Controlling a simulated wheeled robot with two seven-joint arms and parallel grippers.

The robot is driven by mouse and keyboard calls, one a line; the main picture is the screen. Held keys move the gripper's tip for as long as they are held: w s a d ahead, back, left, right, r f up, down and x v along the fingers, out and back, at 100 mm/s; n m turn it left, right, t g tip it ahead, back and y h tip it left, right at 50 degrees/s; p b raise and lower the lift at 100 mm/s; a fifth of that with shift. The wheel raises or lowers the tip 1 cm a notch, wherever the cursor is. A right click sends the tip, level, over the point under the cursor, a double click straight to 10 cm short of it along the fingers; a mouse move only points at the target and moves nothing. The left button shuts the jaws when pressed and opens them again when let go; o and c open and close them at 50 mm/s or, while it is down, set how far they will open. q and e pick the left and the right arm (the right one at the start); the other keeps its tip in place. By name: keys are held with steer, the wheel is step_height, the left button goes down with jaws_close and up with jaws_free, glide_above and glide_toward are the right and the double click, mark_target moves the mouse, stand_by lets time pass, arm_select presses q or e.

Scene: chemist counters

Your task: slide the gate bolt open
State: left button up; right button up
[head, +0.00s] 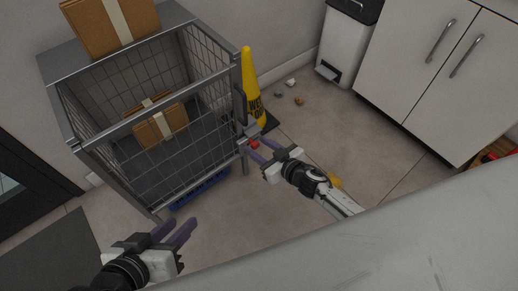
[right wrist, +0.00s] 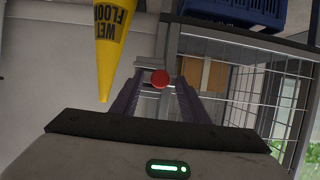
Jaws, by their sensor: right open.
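The gate bolt, with a red knob (head: 254,142), sits on the front right corner post of a grey wire-mesh cage (head: 150,107). The red knob also shows in the right wrist view (right wrist: 160,79), in front of a pale metal bar. My right gripper (head: 258,149) is open, with its purple fingers on either side of the knob; I cannot tell whether they touch it. My left gripper (head: 184,231) is open and empty, low in front of the cage. The mesh gate front is upright and appears closed.
A cardboard box (head: 160,122) lies inside the cage and another (head: 112,22) stands on the ledge behind. A yellow wet-floor cone (head: 251,90) stands close beside the bolt. A blue crate (head: 200,190) is under the cage. A white cabinet (head: 430,75) is at right.

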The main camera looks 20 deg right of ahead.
steer(key=shift+c, duration=0.2)
jaws_close()
steer(key=d, duration=0.1)
steer(key=w+d, duration=0.1)
steer(key=d, duration=0.2)
steer(key=shift+w+d, duration=0.25)
steer(key=shift+w, duration=0.05)
steer(key=shift+o, duration=0.2)
jaws_free()
